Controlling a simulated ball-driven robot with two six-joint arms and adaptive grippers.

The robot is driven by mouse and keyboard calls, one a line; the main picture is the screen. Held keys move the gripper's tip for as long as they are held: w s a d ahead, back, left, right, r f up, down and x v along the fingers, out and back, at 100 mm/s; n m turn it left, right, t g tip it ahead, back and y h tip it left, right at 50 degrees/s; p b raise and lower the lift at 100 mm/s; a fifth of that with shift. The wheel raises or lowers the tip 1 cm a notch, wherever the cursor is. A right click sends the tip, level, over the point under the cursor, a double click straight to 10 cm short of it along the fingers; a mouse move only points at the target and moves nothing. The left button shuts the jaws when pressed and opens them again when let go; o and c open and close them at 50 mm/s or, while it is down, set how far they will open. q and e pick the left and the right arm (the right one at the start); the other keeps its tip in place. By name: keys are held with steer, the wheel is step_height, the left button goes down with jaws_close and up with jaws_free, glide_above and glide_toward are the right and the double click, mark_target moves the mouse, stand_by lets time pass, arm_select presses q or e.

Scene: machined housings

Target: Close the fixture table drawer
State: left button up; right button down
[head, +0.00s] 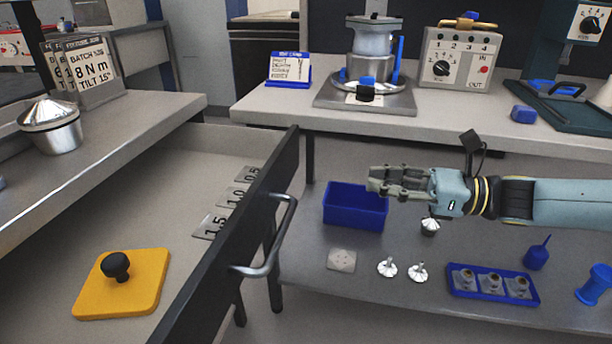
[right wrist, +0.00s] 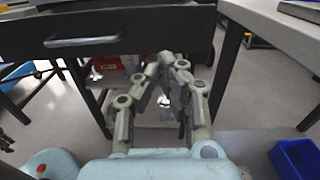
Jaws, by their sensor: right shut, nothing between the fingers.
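The drawer stands open in the head view, with its dark front panel (head: 225,255) facing right and a curved grey handle (head: 275,235) on it. Inside lie a yellow plate with a black knob (head: 120,284) and several numbered metal plates (head: 232,198). In the right wrist view the drawer front (right wrist: 115,32) and its handle (right wrist: 82,40) are at the upper left. My right gripper (head: 372,183) is shut and empty, right of the handle and apart from it, pointing left. It also shows in the right wrist view (right wrist: 167,60). My left gripper is not in view.
A blue bin (head: 355,208) sits on the lower shelf below my right gripper, beside small metal parts and a blue tray (head: 493,300). The back bench (head: 270,105) carries a round fixture and a control box (head: 459,57). Air between handle and gripper is clear.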

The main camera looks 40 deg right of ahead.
steer(key=b, duration=0.5)
glide_toward(284, 172)
steer(key=x, duration=0.5)
steer(key=shift+w+a+f, duration=0.1)
steer(key=shift+w+a, duration=0.05)
steer(key=shift+w, duration=0.15)
steer(key=shift+x, duration=0.8)
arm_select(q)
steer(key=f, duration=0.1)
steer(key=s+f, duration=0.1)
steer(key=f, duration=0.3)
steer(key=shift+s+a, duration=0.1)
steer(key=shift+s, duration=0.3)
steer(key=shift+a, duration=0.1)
